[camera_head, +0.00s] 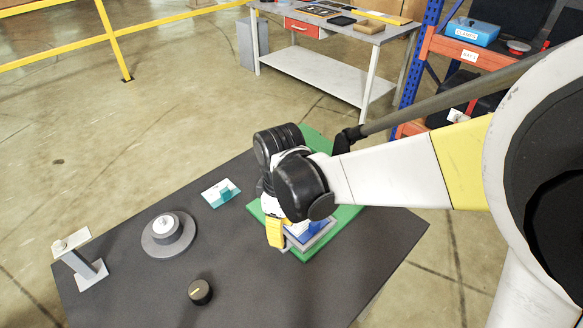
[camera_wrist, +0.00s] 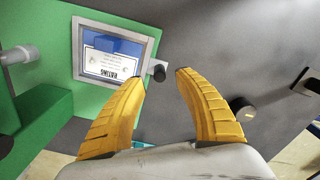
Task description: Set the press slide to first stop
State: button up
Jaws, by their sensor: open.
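A green fixture (camera_head: 335,215) stands on the dark table, partly hidden by my arm; it also shows in the wrist view (camera_wrist: 40,20). It carries a grey-framed plate (camera_wrist: 108,84) with a blue band and a white label. I cannot tell for sure which part is the press slide. My gripper (camera_wrist: 162,77) is open and empty, its yellow fingertips on either side of the small knob in the picture; contact cannot be told. In the head view my gripper (camera_head: 275,233) is beside the plate.
On the dark table (camera_head: 285,295) are a teal and white block (camera_head: 221,192), a grey round base with a white knob (camera_head: 168,236), a black dial (camera_head: 200,291) and a grey stand (camera_head: 82,262). A workbench (camera_head: 325,77) and shelf stand behind. The table's front is clear.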

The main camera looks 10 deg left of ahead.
aim_at(307, 225)
notch_tip(307, 225, down, 4)
jog(key=shift+f+b, duration=0.15)
jog(key=shift+b, duration=0.5)
grip_shut()
jog(key=w+d, duration=0.1)
jog(key=w, duration=0.1)
jog(key=w+d, duration=0.4)
jog(key=shift+w+d, duration=0.25)
jog(key=shift+w, duration=0.1)
grip_release()
